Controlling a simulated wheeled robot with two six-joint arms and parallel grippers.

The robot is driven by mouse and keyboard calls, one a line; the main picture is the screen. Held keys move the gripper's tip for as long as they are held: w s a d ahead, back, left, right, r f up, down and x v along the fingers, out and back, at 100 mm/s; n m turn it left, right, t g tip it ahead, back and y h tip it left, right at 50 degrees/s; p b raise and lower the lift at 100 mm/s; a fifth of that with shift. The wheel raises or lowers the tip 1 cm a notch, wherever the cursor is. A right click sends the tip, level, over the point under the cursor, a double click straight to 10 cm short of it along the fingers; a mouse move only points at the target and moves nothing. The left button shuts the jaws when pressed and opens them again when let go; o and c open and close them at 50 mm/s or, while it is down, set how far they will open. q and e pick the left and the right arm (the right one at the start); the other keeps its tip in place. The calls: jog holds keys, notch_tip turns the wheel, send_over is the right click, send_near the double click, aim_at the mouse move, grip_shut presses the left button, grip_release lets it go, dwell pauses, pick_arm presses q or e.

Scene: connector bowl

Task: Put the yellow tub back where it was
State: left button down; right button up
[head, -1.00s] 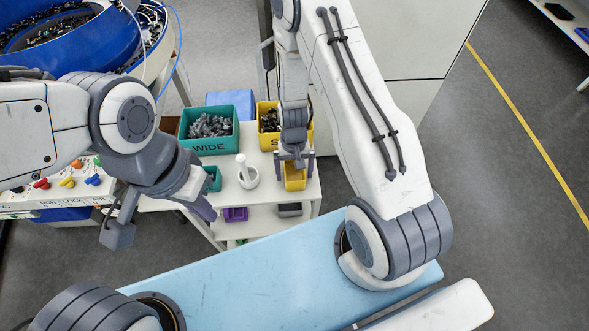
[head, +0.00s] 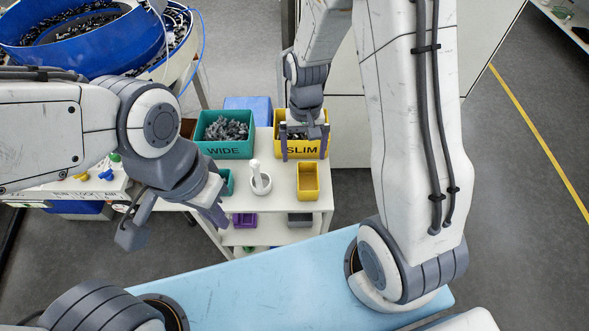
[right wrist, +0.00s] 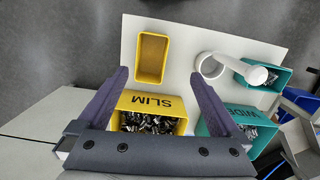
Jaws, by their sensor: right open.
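The small yellow tub (head: 308,182) stands empty and upright on the white cart top, in front of the SLIM bin. It also shows in the right wrist view (right wrist: 152,58), clear of both fingers. My right gripper (head: 305,150) is open and empty, above the front of the SLIM bin, behind the tub in the head view. Its fingers also frame the right wrist view (right wrist: 161,80).
The yellow SLIM bin (head: 302,151) and teal WIDE bin (head: 225,151) hold small connectors. A lower shelf holds a purple tub (head: 244,220) and a grey one (head: 300,220).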

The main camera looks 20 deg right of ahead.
jog(key=s+a+r+n, duration=0.5)
jog(key=s+r, duration=0.2)
jog(key=s, duration=0.2)
jog(key=s+a+r+n+t, duration=0.1)
jog(key=s+a+r+n, duration=0.3)
jog(key=s, duration=0.5)
notch_tip(320, 180, up, 3)
jog(key=shift+s+a+r+n+y, duration=0.15)
jog(key=shift+s+a+n+y, duration=0.2)
jog(key=shift+a, duration=0.6)
jog(key=shift+w, duration=0.15)
